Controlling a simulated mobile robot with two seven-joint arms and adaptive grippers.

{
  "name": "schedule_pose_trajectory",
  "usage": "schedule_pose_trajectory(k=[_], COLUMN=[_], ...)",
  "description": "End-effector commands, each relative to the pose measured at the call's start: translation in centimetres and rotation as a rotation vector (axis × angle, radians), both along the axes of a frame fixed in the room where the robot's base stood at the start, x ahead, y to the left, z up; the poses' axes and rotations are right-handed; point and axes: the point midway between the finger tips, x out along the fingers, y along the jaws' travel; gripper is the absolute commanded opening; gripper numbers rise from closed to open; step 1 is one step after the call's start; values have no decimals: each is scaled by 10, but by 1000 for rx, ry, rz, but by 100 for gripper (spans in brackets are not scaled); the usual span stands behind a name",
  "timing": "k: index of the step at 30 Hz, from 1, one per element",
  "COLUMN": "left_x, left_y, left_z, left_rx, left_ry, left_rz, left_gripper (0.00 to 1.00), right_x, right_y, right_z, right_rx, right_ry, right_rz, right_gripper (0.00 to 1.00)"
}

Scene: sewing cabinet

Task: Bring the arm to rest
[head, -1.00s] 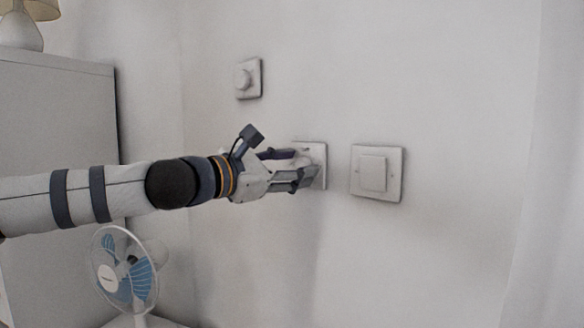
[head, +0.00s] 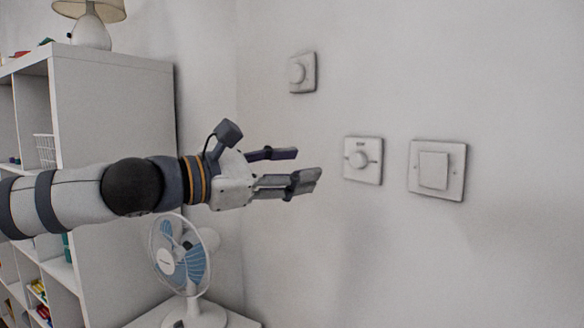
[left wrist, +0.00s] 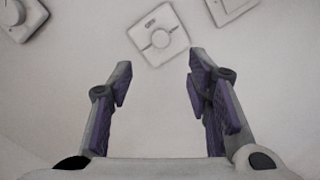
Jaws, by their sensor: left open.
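My left gripper (head: 308,167) is open and empty in the middle of the head view, its fingers pointing right towards the wall. Its two fingers also show apart in the left wrist view (left wrist: 160,75). A white plate with a round knob (head: 362,160) is on the wall just right of the fingertips, with a gap between. The same knob plate shows beyond the fingers at the top of the left wrist view (left wrist: 160,38). My left arm (head: 75,194) stretches in from the left. My right gripper is not in view.
Another knob plate (head: 302,72) is higher on the wall, and a square rocker switch (head: 436,169) is to the right. A white shelf unit (head: 115,110) with a lamp (head: 91,30) on top stands left. A fan (head: 181,258) stands below my arm. The wall at right is bare.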

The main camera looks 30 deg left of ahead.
Motion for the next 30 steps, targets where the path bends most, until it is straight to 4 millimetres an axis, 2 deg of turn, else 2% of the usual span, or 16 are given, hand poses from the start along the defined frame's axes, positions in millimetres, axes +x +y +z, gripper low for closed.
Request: schedule_pose_trajectory(k=[10, 11, 13, 14, 17, 18, 20, 21, 22, 24, 26, 27, 29, 30], left_x=[1, 2, 6, 8, 8, 3, -12, -25, -38, -73, -110, -138, -184, -216], left_y=[-1, -2, -12, -19, -44, -52, -62, -66, -68, -70, -69, -67, -60, -55], left_z=[-2, -6, -32, -52, -142, -182, -240, -278, -306, -366, -414, -443, -481, -503], left_rx=[4, 14, 81, 130, 361, 464, 617, 718, 794, 966, 1109, 1200, 1330, 1409], left_ry=[3, 9, 48, 75, 189, 234, 295, 332, 358, 408, 438, 452, 458, 451], left_rz=[0, -1, -8, -15, -66, -98, -160, -208, -251, -368, -488, -581, -739, -856], left_gripper=[45, 45, 45, 45, 45, 45, 45, 45, 45, 45, 45, 45, 45, 45], right_x=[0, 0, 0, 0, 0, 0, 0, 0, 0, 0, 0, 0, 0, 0], right_y=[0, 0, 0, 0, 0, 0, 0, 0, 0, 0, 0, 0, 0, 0], right_z=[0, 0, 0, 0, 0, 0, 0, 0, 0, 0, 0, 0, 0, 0], right_rx=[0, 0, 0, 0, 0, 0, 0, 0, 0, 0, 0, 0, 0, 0], right_ry=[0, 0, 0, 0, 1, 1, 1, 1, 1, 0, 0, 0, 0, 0], right_rz=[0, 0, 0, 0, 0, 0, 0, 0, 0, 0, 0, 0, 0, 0], right_gripper=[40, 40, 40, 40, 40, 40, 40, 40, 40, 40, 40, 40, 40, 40])
